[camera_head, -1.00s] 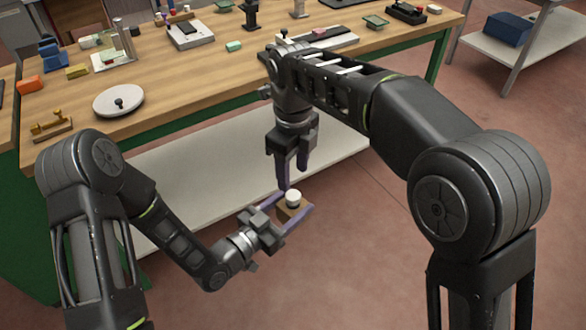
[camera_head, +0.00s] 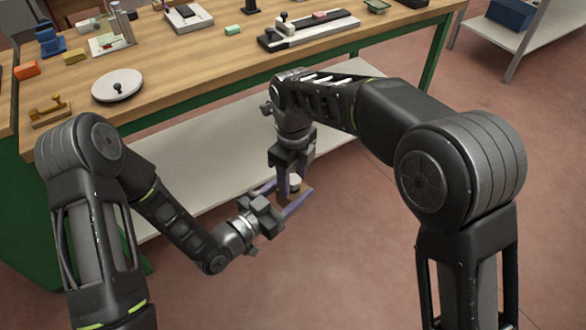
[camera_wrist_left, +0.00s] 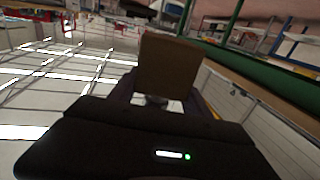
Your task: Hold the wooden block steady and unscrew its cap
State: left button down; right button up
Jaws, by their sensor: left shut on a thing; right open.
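The brown wooden block (camera_head: 286,198) is held in the air in front of the workbench by my left gripper (camera_head: 291,192), whose purple fingers are shut on it. The block also shows large in the left wrist view (camera_wrist_left: 166,66). A white round cap (camera_head: 295,181) sits on top of the block and is partly hidden by the right gripper. My right gripper (camera_head: 294,179) points down from above, open, with its fingers on either side of the cap. I cannot tell whether they touch it.
The wooden workbench (camera_head: 200,80) stands behind, carrying a round white disc (camera_head: 118,88), a long grey-white fixture (camera_head: 312,30) and several small items. A pale lower shelf (camera_head: 190,175) lies behind the grippers.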

jog(key=shift+c, duration=0.2)
grip_shut()
dwell(0.4)
jog(key=n, duration=0.6)
jog(key=shift+n, duration=0.3)
jog(key=shift+o, duration=0.5)
grip_release()
jog(key=shift+r, duration=2.25)
jog(key=shift+c, duration=0.3)
